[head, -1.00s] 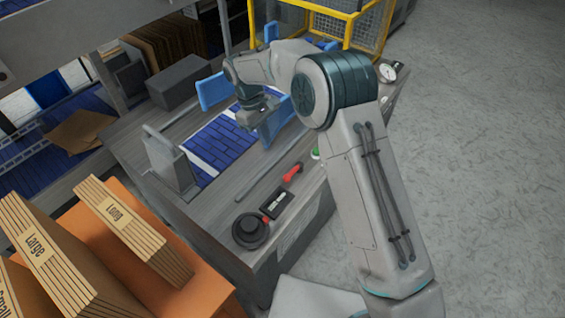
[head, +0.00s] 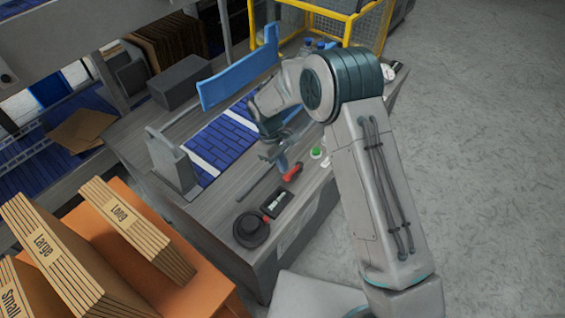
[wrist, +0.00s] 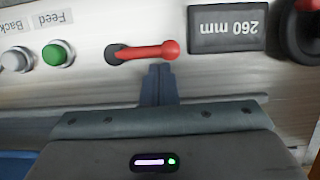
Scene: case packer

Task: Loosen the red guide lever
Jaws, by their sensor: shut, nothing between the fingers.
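The red guide lever (wrist: 142,51) lies across the wrist view, with its dark pivot at the left and its round red knob at the right. In the head view the red lever (head: 292,172) is on the front strip of the grey machine table. My gripper (wrist: 160,68) is shut and empty, its fingertips just below the lever near the knob end in the wrist view. I cannot tell whether they touch it. In the head view my gripper (head: 283,165) is beside the lever, partly blurred.
A display reading 260 mm (wrist: 226,28) and a dark round handwheel (head: 251,230) are on one side of the lever. A green Feed button (wrist: 58,53) and a grey Back button (wrist: 16,60) are on the other. A long blue guide (head: 238,80) stands over the blue belt (head: 215,145).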

